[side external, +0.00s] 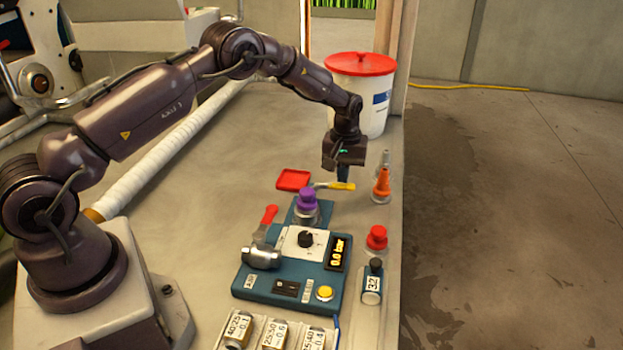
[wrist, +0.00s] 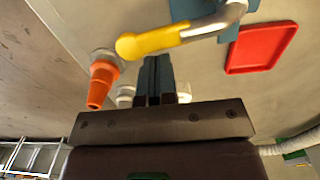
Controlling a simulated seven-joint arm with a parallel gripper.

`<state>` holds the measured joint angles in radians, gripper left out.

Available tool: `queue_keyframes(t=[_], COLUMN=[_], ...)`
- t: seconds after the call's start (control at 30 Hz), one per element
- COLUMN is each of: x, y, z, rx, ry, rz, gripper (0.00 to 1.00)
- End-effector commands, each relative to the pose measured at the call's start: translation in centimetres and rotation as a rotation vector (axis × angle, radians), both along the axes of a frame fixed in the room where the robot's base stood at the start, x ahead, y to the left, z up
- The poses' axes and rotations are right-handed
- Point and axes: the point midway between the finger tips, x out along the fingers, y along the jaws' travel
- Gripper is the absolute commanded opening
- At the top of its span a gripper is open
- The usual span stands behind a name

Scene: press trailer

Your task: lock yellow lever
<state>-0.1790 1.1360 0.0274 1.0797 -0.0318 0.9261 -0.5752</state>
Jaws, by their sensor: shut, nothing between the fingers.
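The yellow lever (side external: 341,186) lies roughly level at the back end of the blue unit. Its yellow handle on a metal arm also shows in the wrist view (wrist: 150,42). My gripper (side external: 343,175) is shut and empty, pointing down just behind the yellow handle. In the wrist view my gripper's fingers (wrist: 153,70) are together, with their tips close to the handle's side. I cannot tell whether they touch it.
A purple knob (side external: 307,197), a red-handled lever (side external: 268,216) and a control panel (side external: 290,291) stand nearer the camera. A red tray (side external: 293,180) is left of the lever. An orange nozzle (side external: 381,184) and red-capped piece (side external: 377,238) are right. A white bucket (side external: 376,105) is behind.

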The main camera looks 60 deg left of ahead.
Motion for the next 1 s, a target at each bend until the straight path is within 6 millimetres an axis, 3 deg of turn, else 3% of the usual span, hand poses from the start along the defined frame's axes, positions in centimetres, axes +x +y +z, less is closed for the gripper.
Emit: queue_keyframes(t=[0.6,1.0], x=[0.5,0.5], y=[0.1,0.1], z=[0.2,4.6], rx=[0.001,0.001], ry=[-0.001,-0.001], rz=[0.000,0.000], gripper=[0.00,0.00])
